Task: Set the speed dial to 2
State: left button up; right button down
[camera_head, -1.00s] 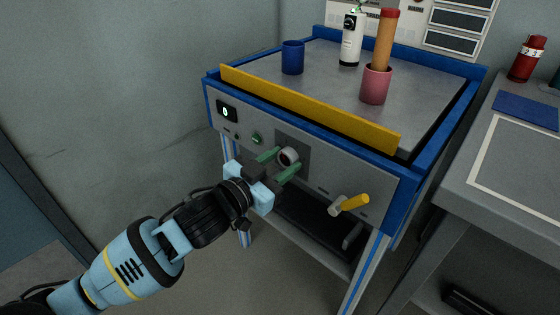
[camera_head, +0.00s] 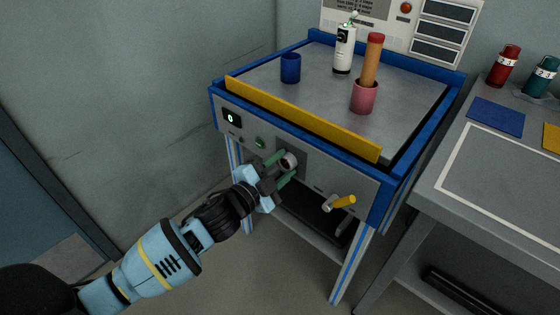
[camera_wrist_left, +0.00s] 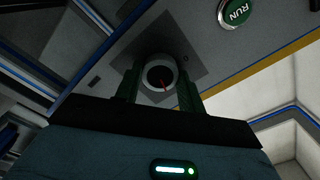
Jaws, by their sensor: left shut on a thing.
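The speed dial (camera_head: 289,160) is a round grey-white knob on a dark plate on the machine's front panel. In the left wrist view the fingers (camera_wrist_left: 159,88) flank the knob. The small display (camera_head: 231,118) on the panel reads 0. My right gripper is not in view.
A yellow bar (camera_head: 300,117) runs along the machine's front edge. A blue cup (camera_head: 290,68) and a pink cup (camera_head: 364,97) stand on top.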

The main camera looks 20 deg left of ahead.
pick_arm(q)
jog(key=shift+m+p, duration=0.3)
jog(key=shift+m, duration=0.3)
jog(key=o, duration=1)
jog(key=p+v, duration=0.1)
jog(key=v, duration=0.6)
jog(key=shift+s+a, duration=0.1)
jog(key=shift+s, duration=0.3)
